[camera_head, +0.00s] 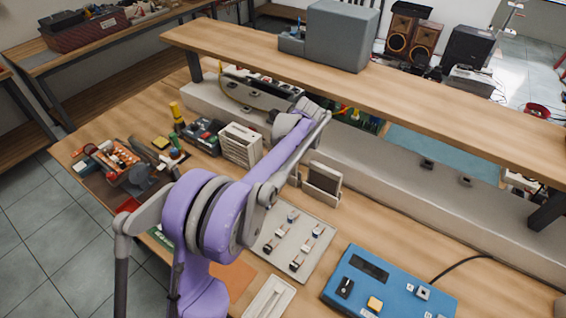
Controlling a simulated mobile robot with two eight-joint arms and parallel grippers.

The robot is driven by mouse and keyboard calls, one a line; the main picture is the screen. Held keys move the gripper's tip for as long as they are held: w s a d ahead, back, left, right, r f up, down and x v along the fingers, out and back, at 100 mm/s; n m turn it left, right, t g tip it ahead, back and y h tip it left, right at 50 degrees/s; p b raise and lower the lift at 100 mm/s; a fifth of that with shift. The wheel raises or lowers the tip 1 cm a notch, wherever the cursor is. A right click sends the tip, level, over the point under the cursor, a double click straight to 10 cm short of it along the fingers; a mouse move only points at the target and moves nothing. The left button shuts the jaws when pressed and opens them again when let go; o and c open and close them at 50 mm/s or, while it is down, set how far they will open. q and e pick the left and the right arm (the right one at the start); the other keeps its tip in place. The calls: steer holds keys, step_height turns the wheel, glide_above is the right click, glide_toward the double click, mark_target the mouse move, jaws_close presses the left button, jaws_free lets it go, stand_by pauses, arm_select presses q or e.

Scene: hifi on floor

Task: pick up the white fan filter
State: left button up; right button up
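A white box with a slatted, louvred face (240,144) stands upright on the wooden workbench (375,223), left of my arm; it looks like a fan filter. A second upright pale frame with a dark panel (322,183) stands right of my forearm and could also be one; I cannot tell for sure which is meant. My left arm rises from the lower left and reaches over the bench. Its grey wrist is by the ledge, right of the slatted box. Its fingertips are hidden or too small to make out. My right gripper is out of view.
A raised wooden shelf (430,95) crosses above the bench's back. Dark and coloured parts (203,135) crowd the slatted box's left. A switch panel (293,240) and a blue control box (388,285) lie in front. Bare wood shows to the right.

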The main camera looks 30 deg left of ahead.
arm_select(q)
steer(key=shift+f, duration=0.1)
jaws_close()
stand_by(0.3)
